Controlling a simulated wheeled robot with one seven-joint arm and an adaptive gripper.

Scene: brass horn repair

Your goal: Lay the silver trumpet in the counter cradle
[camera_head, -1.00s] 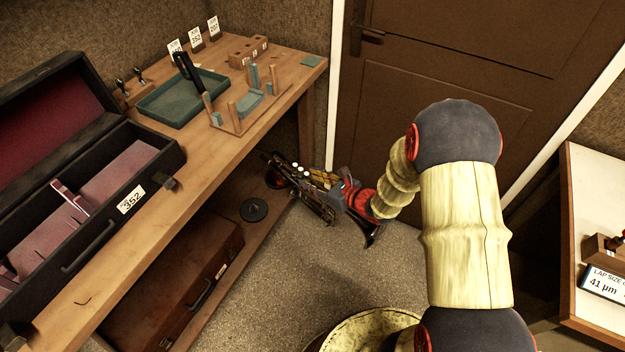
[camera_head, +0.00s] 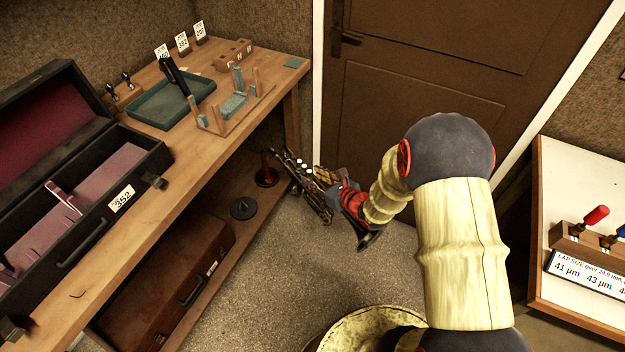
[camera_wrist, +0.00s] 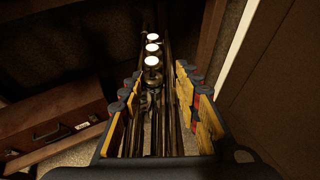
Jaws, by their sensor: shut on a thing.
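My gripper (camera_head: 325,180) is shut on the trumpet (camera_head: 312,197), which looks dark and silvery in this light. The trumpet is held off to the right of the workbench, below the level of its top. Its bell (camera_head: 369,240) points toward the lower right. In the wrist view, the trumpet's valves with pale caps (camera_wrist: 152,61) run between the yellow-padded fingers (camera_wrist: 155,110). The counter cradle (camera_head: 235,106), a wooden base with upright pegs and teal pads, stands empty on the bench top, up and left of my gripper.
An open black case (camera_head: 85,226) with pink lining fills the bench's near left. A teal tray (camera_head: 172,101) holding a black object sits beside the cradle. A door (camera_head: 420,75) stands behind.

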